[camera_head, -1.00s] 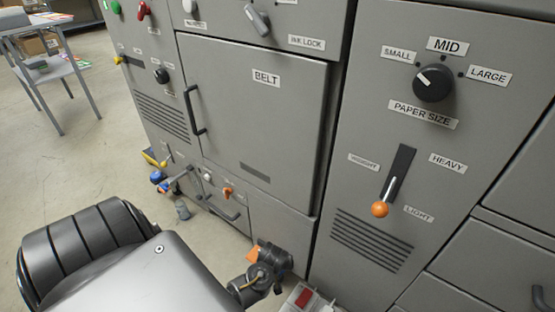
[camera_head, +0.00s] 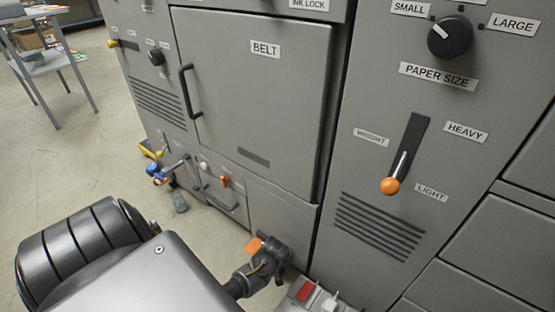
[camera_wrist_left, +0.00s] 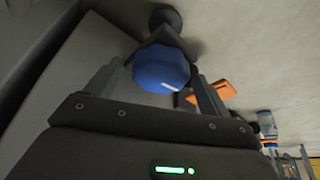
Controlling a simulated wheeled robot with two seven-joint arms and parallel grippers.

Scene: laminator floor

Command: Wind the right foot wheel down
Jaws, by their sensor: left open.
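A blue foot wheel (camera_wrist_left: 161,70) on a dark stem shows in the left wrist view, with a pale mark on its face. My left gripper (camera_wrist_left: 157,84) is open, with one finger on each side of the wheel. I cannot tell whether the fingers touch it. An orange tag (camera_wrist_left: 213,92) is beside the right finger, and also shows low on the machine in the head view (camera_head: 254,245). In the head view my dark left wrist (camera_head: 264,268) is beside the machine's base; the wheel and fingertips are hidden. My right gripper is not in view.
Another blue wheel (camera_head: 154,171) is at the machine's far foot, near a yellow piece (camera_head: 147,152). A box with a red switch (camera_head: 305,291) is at the bottom, close to my wrist. The grey machine front (camera_head: 250,100) rises alongside. Open floor (camera_head: 75,155) lies to the left.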

